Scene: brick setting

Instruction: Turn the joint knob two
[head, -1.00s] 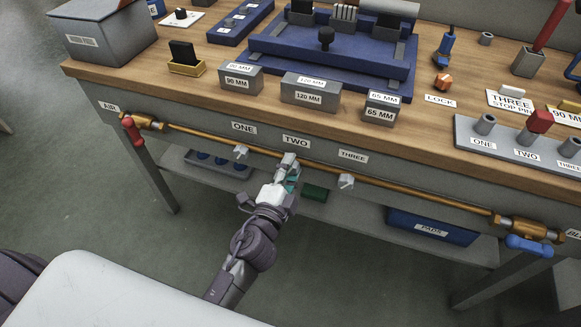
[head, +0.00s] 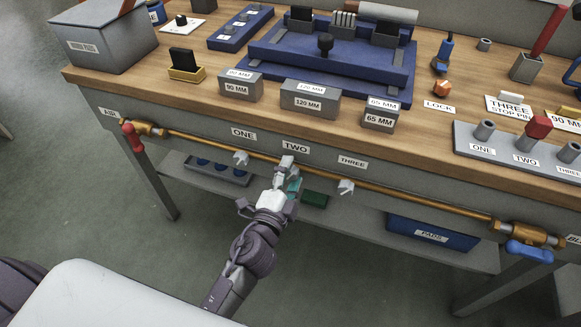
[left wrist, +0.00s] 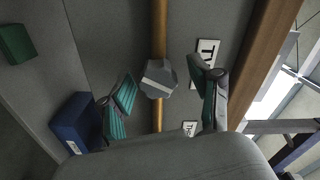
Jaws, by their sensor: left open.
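Joint knob two is a small light-grey knob (head: 286,162) on the brass pipe (head: 325,174), below the label TWO (head: 295,147). In the left wrist view the knob (left wrist: 158,78) shows as a grey, many-sided piece with a pale bar across it. My left gripper (head: 285,184) is open just in front of and below this knob in the head view. In the left wrist view its teal-padded fingers (left wrist: 163,98) stand apart, one on each side of the knob, not touching it. My right gripper is not in view.
Similar knobs one (head: 241,158) and three (head: 346,186) sit on the same pipe. A red-handled valve (head: 133,136) is at the pipe's left end and a blue-handled one (head: 529,251) at its right. The wooden bench top (head: 200,100) overhangs above.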

